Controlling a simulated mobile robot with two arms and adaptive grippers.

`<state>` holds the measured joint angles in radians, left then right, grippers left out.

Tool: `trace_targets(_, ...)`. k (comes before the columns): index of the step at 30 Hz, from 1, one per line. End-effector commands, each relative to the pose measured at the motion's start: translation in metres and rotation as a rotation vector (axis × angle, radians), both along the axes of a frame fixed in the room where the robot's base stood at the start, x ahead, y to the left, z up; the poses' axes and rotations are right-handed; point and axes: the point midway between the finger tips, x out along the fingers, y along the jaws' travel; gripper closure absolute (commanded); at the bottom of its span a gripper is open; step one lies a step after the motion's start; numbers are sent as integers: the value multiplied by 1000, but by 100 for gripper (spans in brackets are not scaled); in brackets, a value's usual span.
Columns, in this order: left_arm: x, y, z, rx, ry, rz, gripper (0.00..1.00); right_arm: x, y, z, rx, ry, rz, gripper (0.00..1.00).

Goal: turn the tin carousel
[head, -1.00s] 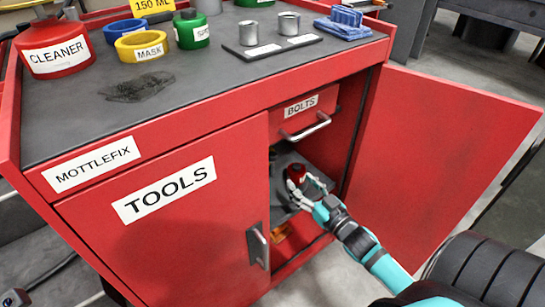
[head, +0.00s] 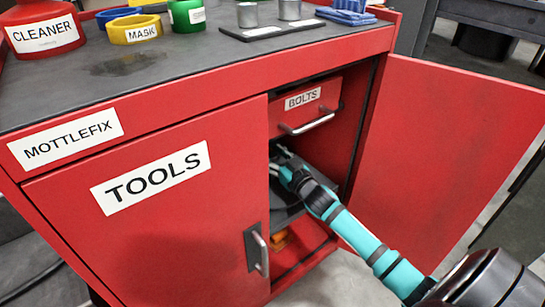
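The tin carousel (head: 281,207) shows as a dark grey round surface inside the open compartment of the red cabinet, in the head view. My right arm covers much of it. My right gripper (head: 280,156) is inside the compartment, above the carousel and below the drawer, close to the left door's edge. Its fingertips are partly hidden in shadow, so I cannot tell whether they are open or shut, or hold anything. No tin is clearly visible. My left gripper is not in view.
The left TOOLS door (head: 160,220) is shut and bounds the opening; the right door (head: 450,150) stands wide open. The BOLTS drawer (head: 306,107) is just above my arm. An orange item (head: 280,238) lies below the carousel. Bottles and tapes stand on top.

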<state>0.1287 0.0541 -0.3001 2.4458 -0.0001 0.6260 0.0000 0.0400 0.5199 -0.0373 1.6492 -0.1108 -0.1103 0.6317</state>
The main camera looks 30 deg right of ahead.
Motion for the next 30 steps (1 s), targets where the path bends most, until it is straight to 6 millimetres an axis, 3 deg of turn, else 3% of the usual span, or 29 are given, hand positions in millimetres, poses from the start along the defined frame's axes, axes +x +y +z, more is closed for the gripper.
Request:
trace_targets(5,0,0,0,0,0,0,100,0,0,0,0,1,0,52)
trace_targets(16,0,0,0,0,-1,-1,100,-1,0,0,-1,0,0,100)
trace_targets(26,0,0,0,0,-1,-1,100,-1,1,-1,0,1,0,100)
trace_targets(30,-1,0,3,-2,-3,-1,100,5,11,-1,5,-1,-16,100)
